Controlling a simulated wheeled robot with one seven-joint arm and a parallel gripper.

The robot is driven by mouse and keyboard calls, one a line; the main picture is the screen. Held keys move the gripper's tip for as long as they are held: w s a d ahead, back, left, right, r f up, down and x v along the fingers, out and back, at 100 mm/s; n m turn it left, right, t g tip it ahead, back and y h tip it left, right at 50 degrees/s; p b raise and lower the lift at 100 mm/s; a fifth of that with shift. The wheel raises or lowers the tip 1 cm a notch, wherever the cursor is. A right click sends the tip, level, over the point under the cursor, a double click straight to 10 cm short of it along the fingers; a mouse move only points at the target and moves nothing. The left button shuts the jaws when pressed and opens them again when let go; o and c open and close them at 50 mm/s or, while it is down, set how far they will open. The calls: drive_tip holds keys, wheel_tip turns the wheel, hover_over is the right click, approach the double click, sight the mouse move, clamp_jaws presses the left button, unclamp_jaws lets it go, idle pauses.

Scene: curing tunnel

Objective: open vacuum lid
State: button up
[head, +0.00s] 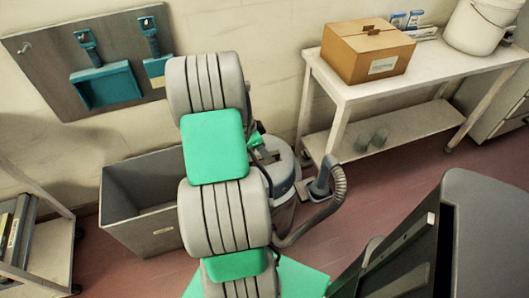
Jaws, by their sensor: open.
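The vacuum (285,165) is a grey canister with a dark band around its top. It stands on the floor behind my arm, left of the white table. Its ribbed grey hose (334,205) curves down its right side. My arm hides the left part of the canister and much of its lid, so I cannot tell how the lid sits. My gripper (262,153) shows only as a small green and dark part at the arm's right edge, over the top of the vacuum. It is open, with nothing seen in it; contact with the lid cannot be made out.
A grey open bin (150,236) stands left of the vacuum. A white table (440,78) at the right bears a cardboard box (368,58) and a white bucket (482,26). A dark thing fills the lower right.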

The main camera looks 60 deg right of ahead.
drive_tip(key=shift+x, duration=1)
clamp_jaws()
idle(0.7)
